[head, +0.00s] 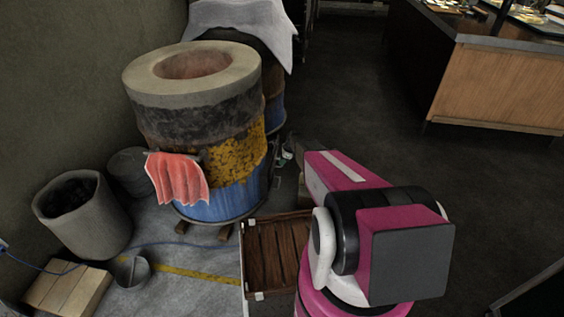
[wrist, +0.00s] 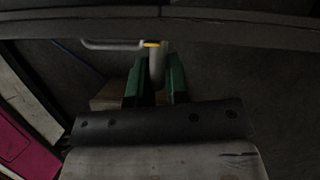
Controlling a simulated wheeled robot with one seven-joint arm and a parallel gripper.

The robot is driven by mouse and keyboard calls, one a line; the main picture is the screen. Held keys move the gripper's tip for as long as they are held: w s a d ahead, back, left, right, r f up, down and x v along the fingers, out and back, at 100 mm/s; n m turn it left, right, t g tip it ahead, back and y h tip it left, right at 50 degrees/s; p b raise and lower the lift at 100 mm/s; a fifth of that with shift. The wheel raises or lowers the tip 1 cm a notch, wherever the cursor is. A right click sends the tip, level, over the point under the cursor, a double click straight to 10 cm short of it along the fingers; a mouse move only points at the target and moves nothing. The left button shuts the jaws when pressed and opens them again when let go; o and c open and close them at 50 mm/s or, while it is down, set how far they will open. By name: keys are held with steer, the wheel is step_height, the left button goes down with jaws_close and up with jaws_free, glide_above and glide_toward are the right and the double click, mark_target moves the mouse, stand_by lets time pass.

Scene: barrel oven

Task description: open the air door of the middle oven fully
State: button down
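A barrel oven (head: 200,135) stands at the left in the head view, with a concrete rim, a rusty yellow band and a blue base. I cannot make out its air door in the head view. My pink and black arm is at the lower right there, and my gripper is hidden. In the wrist view my gripper (wrist: 159,80) has its two green fingers close together, one on each side of a pale upright handle (wrist: 156,64) with a yellow mark. The handle fills the narrow gap, and the fingers look shut on it. A pale bar (wrist: 105,44) runs left from it.
A red cloth (head: 178,180) hangs on the oven. A second oven with a grey cloth (head: 245,18) is behind. A wooden crate (head: 275,250), a grey bin (head: 84,215) and wooden blocks (head: 68,290) stand on the floor. The floor (head: 350,100) at the back is clear.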

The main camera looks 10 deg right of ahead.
steer(key=w+d, duration=0.2)
steer(key=w, duration=0.6)
steer(key=shift+w+d, duration=0.3)
steer(key=shift+d, duration=0.1)
steer(key=c, duration=1.2)
jaws_free()
steer(key=shift+o, duration=0.2)
steer(key=v, duration=1)
steer(key=shift+r, duration=0.4)
